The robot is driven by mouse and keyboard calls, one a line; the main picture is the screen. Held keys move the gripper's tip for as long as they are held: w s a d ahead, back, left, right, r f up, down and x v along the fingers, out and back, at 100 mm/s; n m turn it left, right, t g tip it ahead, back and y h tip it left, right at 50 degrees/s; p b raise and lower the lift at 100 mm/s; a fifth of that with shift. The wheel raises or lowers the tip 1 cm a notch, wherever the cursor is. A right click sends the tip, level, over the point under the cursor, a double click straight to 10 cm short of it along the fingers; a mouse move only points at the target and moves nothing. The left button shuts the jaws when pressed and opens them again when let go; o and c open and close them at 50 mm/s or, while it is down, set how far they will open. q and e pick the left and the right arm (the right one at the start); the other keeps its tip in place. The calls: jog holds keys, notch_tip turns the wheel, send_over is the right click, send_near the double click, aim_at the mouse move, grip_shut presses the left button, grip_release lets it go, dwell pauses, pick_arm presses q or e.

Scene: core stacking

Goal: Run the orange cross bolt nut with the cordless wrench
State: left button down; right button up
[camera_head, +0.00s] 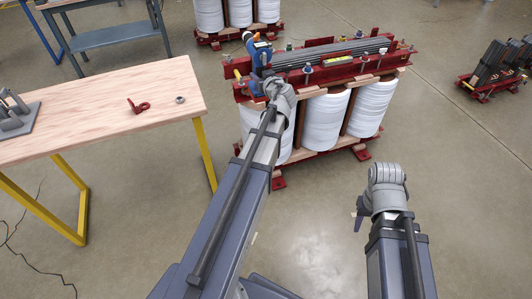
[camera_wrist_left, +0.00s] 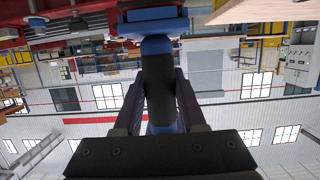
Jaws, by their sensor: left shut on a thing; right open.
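A blue cordless wrench (camera_head: 258,60) is at the left end of the red-framed transformer core (camera_head: 338,68). My left gripper (camera_head: 262,76) is at the wrench, its fingers mostly hidden by my wrist in the head view. In the left wrist view, the wrench's black grip (camera_wrist_left: 158,85) stands between the two fingers, which are shut on it. Small coloured bolts and nuts sit along the red frame. I cannot tell for sure which is the orange cross bolt nut, or whether the wrench touches it. My right gripper (camera_head: 359,212) is open, low over clear floor, mostly hidden behind its wrist.
White coils (camera_head: 322,112) stand under the core frame. A wooden table (camera_head: 100,110) at left carries a red bracket (camera_head: 138,106), a metal ring (camera_head: 180,99) and a grey stand (camera_head: 15,118). Another dark stack (camera_head: 498,66) stands at right. The floor between is free.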

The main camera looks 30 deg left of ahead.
notch_tip(320, 180, down, 28)
jog(key=b, duration=2.6)
jog(key=shift+r, duration=0.15)
dwell(4.1)
